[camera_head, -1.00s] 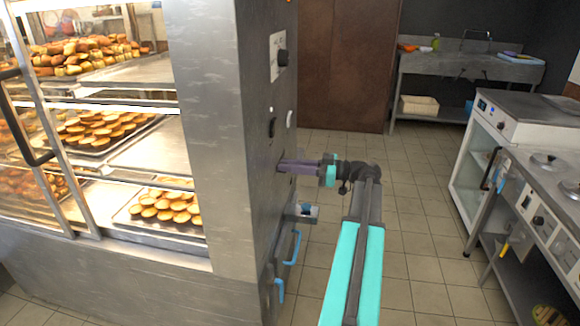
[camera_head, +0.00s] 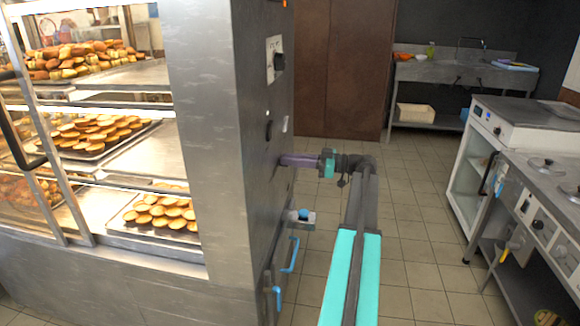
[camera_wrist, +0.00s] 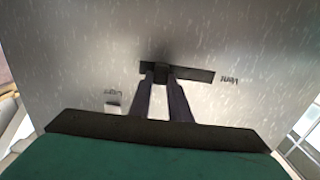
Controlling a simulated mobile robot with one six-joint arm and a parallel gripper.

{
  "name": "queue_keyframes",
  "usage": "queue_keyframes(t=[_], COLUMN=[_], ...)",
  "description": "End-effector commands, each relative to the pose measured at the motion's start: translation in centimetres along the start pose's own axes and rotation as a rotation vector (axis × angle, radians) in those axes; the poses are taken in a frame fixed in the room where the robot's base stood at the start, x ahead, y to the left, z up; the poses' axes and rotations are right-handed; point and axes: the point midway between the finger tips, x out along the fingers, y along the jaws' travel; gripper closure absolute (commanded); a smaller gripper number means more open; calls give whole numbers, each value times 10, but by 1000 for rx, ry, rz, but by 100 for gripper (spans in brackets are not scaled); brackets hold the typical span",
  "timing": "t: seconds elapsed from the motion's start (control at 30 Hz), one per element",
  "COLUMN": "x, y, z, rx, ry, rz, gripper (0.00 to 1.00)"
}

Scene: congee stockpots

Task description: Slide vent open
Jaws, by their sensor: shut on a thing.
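The vent is a dark horizontal slot (camera_wrist: 195,75) in the grey metal side panel, with a printed label at its right in the wrist view. Its small dark knob (camera_wrist: 161,70) sits toward the left part of the slot. My gripper (camera_wrist: 161,82) is shut on the knob, one dark finger on each side. In the head view my gripper (camera_head: 283,159) reaches left to the side panel of the pastry cabinet (camera_head: 262,200). The knob and slot are hidden there by the fingers and the steep angle.
The panel also carries a dial (camera_head: 279,62), a black knob (camera_head: 268,130), and blue handles (camera_head: 290,254) below. A small white switch (camera_wrist: 113,107) lies left of my fingers in the wrist view. Tiled floor (camera_head: 410,220) is open to the right, before the counter (camera_head: 545,175).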

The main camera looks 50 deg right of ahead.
Motion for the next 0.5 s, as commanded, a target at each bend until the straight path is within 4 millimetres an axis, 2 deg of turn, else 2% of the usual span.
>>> queue_keyframes(t=[0.03, 0.2, 0.5], x=[-1, -1, -1], y=[8, 19, 22], z=[1, 1, -1], rx=[0, 0, 0], ry=[-1, -1, 0], rz=[3, 3, 7], gripper=[100, 100, 100])
